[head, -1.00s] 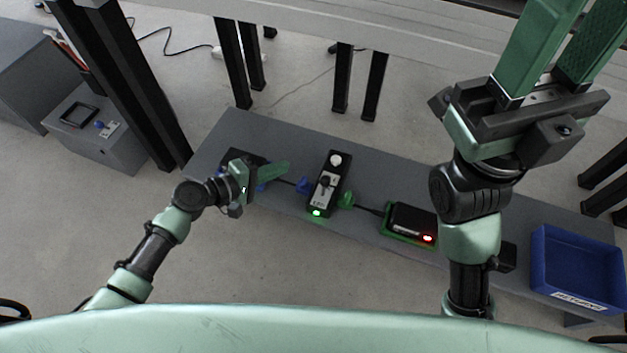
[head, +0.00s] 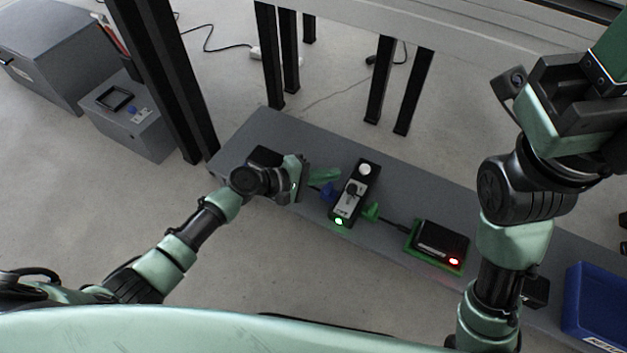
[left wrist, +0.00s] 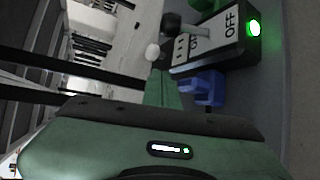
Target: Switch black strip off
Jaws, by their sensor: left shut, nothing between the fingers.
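The black strip (head: 346,207) lies on the grey bench, with a white round end piece and a lit green light. It also shows at the top of the left wrist view (left wrist: 220,62), with a dark lever and ON and OFF markings, OFF beside the green light. My left gripper (head: 326,175) is shut and empty, its green fingers just left of the strip's far half. In the left wrist view its fingers (left wrist: 163,90) point toward the strip's white-ball end; contact cannot be told. My right gripper (head: 607,60) is at the upper right, its fingers mostly cut off.
Blue clamp (head: 328,192) and green clamp (head: 371,211) flank the strip. A black box with a red light (head: 440,243) sits on a green base to the right. A blue bin (head: 590,305) stands at the right end of the bench (head: 258,130).

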